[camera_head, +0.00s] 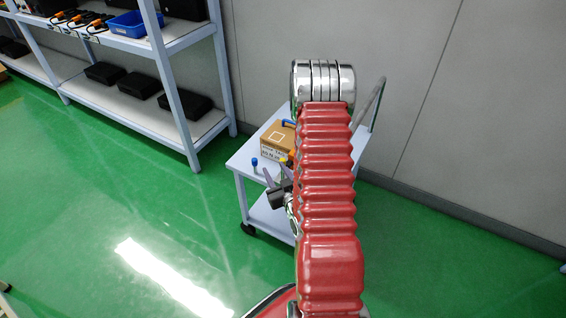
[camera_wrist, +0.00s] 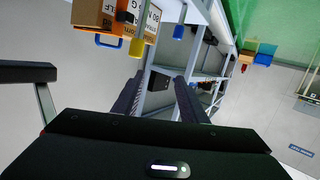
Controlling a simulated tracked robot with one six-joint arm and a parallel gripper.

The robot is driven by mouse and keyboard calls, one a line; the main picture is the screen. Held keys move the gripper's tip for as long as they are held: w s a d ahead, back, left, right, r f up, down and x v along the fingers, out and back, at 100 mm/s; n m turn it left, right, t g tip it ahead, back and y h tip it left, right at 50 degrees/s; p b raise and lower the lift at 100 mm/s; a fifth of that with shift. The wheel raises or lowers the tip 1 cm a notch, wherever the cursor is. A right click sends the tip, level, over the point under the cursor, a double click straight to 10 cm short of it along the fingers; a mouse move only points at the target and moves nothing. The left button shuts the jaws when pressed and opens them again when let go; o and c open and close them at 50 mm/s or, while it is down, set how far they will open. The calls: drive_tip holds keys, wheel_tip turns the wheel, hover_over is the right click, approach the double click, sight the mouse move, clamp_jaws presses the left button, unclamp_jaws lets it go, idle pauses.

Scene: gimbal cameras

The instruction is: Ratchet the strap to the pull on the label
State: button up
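A brown cardboard box (camera_head: 276,143) with a white label sits on top of a pale cart, partly hidden behind my arm. In the wrist view the box (camera_wrist: 92,14) shows upside down at the upper left, with printed lettering, a small black part, a blue loop (camera_wrist: 107,41) and a yellow-tipped piece (camera_wrist: 137,47). In the head view my gripper (camera_head: 273,180) is at the cart's near side, beside the box.
A blue knob (camera_head: 255,162) stands on the cart top (camera_head: 242,160), left of the box; it also shows in the wrist view (camera_wrist: 179,32). A shelf rack (camera_head: 172,100) with black cases and a blue bin (camera_head: 132,24) stands left. Green floor is open in front of it.

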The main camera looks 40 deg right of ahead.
drive_tip(key=s+d+f+m+t+h, duration=0.1)
drive_tip(key=s+f+m+h, duration=0.1)
drive_tip(key=s+f, duration=0.2)
drive_tip(key=s, duration=0.3)
drive_tip(key=shift+s+f, duration=0.15)
drive_tip(key=shift+s, duration=0.15)
drive_tip(key=shift+w+d, duration=0.1)
drive_tip(key=x, duration=1.3)
drive_tip(key=shift+w+d+r, duration=0.25)
drive_tip(key=shift+d, duration=0.05)
clamp_jaws()
